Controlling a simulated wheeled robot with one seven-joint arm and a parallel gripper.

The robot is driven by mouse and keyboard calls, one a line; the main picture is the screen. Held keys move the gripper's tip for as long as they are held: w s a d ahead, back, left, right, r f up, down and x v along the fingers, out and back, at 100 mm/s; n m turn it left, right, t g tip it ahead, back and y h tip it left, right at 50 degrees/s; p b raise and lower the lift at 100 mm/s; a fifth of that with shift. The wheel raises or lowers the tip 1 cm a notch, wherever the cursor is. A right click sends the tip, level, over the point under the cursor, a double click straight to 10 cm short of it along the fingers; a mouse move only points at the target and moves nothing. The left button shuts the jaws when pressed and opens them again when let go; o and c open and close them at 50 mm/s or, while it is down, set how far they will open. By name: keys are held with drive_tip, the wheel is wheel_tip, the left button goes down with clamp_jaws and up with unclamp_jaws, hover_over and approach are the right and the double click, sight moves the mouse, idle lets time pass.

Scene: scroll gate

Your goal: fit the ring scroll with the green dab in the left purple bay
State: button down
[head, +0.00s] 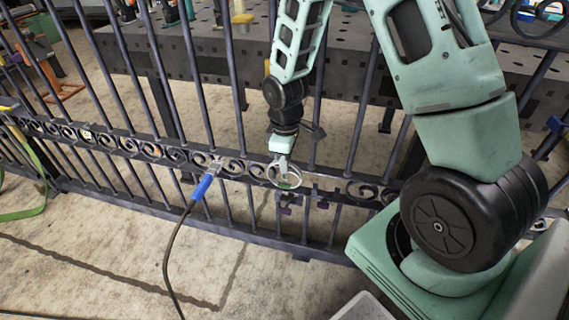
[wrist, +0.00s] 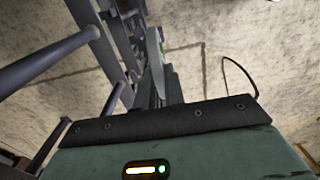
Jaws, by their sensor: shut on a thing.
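The pale ring scroll (head: 297,174) hangs at the gate's scroll rail, with a green dab (head: 285,186) at its lower edge. My gripper (head: 282,163) is shut on the ring scroll's upper part. In the wrist view the ring scroll (wrist: 156,62) shows nearly edge-on beyond the fingers, beside the gate bars. Purple marks of the left bay (head: 286,209) show just below the ring, and more purple marks (head: 322,204) lie to the right. I cannot tell whether the ring is in front of the bay or inside it.
The dark gate (head: 120,143) has a row of fixed scrolls and upright bars. A blue-handled tool (head: 203,187) with a black cable hangs on the rail at left. A perforated table (head: 350,75) stands behind. The concrete floor in front is mostly clear.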

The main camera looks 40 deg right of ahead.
drive_tip(key=w+d+f+b, duration=0.3)
drive_tip(key=f+b, duration=0.3)
drive_tip(key=f, duration=0.3)
drive_tip(key=shift+d, duration=0.5)
idle(0.7)
drive_tip(key=shift+p, duration=0.55)
idle(1.2)
drive_tip(key=shift+f+b, duration=0.65)
drive_tip(key=shift+f, duration=0.95)
idle(1.4)
drive_tip(key=c, duration=1.4)
unclamp_jaws()
wheel_tip(320, 180, up, 18)
drive_tip(key=p, duration=0.5)
drive_tip(key=shift+f, duration=0.25)
